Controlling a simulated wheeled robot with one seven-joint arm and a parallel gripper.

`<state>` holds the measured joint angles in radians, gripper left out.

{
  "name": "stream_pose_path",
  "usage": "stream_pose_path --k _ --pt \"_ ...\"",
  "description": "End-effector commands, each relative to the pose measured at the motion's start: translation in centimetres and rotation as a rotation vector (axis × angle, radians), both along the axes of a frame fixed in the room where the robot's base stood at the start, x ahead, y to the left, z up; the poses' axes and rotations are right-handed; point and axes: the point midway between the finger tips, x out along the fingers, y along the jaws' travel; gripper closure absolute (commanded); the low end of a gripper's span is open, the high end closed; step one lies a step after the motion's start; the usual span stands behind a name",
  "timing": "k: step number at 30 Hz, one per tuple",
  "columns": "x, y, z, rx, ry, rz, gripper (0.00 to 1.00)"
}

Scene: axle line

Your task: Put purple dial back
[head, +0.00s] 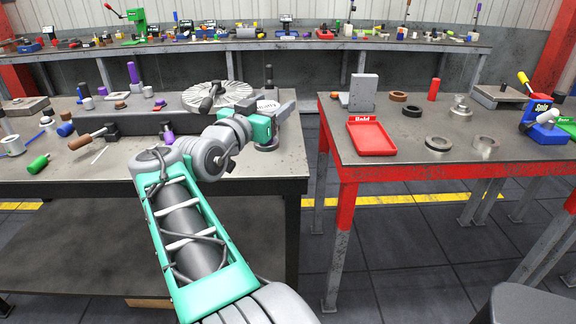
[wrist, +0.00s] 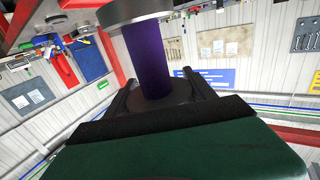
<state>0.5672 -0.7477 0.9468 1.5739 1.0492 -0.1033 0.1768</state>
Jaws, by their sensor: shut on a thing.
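The purple dial (wrist: 148,55) shows in the wrist view as a purple cylinder with a wide grey disc at one end and a dark round collar at the other. My gripper (wrist: 160,92) is shut on it, with the dark fingers on either side of the collar. In the head view my gripper (head: 284,112) is over the right end of the left table (head: 235,172); the held dial cannot be made out there. A purple cylinder (head: 133,73) stands at the back left of that table, and a small purple piece (head: 168,136) is near its middle.
A round ribbed plate (head: 222,93) and a black post (head: 268,76) are close to my gripper. Loose handles and a green-handled tool (head: 38,164) lie at left. The right table holds a red tray (head: 371,138) and rings (head: 438,143). A gap separates the tables.

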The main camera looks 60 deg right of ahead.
Motion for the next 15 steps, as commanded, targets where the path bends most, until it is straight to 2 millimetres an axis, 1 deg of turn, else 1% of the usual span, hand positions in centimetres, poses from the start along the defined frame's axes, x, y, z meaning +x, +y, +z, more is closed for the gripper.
stream_pose_path --k 2,10,12,15 --pt "-0.3 -1.6 -0.6 0.002 0.003 -0.009 1.00" --pt "0.1 -9.2 -4.1 0.003 0.004 -0.007 1.00" --pt "0.2 -10.4 -6.0 0.004 0.005 -0.003 1.00" --pt "0.4 -11.9 -7.7 0.002 0.003 -0.002 1.00"
